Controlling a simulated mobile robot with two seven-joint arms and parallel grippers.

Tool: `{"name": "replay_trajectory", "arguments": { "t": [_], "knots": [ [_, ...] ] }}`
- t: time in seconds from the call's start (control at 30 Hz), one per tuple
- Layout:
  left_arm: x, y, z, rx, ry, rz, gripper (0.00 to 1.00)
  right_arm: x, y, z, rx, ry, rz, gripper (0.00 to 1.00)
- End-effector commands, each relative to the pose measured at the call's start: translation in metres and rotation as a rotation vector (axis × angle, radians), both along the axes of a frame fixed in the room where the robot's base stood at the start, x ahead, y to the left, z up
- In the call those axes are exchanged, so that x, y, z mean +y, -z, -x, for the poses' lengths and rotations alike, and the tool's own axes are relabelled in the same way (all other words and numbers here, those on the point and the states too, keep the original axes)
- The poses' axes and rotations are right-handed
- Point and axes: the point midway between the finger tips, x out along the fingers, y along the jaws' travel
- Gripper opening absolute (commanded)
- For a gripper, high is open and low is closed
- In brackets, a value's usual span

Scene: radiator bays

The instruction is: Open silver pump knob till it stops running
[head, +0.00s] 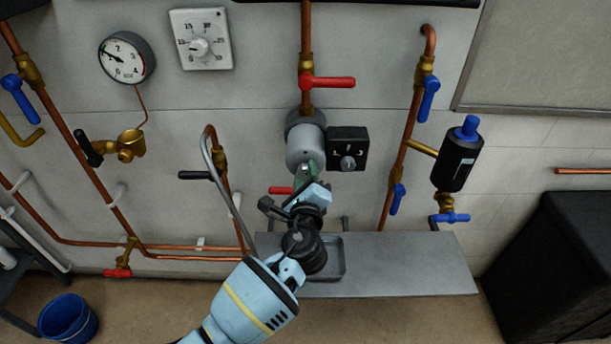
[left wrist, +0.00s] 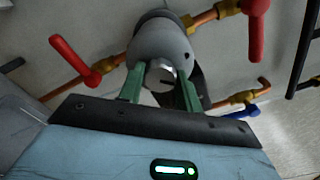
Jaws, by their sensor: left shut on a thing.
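The grey silver pump (head: 304,147) sits on the copper pipe at the middle of the wall; in the left wrist view the pump body (left wrist: 160,40) fills the top centre. Its silver knob (left wrist: 161,72) sits at the front end of the pump, with a dark slot or mark on it. My left gripper (head: 311,171) reaches up to the pump front from below. Its green fingers (left wrist: 160,84) lie on either side of the knob and are shut on it. In the head view the knob is mostly hidden behind the fingers. My right gripper is not in view.
A black box with a dial (head: 347,149) sits right beside the pump. A red lever valve (head: 328,82) is above it, and another red handle (head: 281,190) is below. A grey shelf (head: 410,265) runs below. A black cylinder (head: 457,158) hangs at the right.

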Motion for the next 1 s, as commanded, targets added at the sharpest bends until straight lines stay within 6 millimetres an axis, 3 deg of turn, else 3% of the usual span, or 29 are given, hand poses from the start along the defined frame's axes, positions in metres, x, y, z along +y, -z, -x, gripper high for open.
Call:
{"name": "replay_trajectory", "arguments": {
  "t": [0.4, 1.0],
  "knots": [
    [0.0001, -0.0006, -0.0002, 0.0, 0.0, -0.227, 0.12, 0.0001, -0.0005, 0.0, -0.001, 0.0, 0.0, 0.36],
    [0.0001, -0.0006, -0.0002, -0.001, -0.001, -0.273, 0.12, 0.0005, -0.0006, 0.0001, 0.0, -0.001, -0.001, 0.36]
  ]
}}
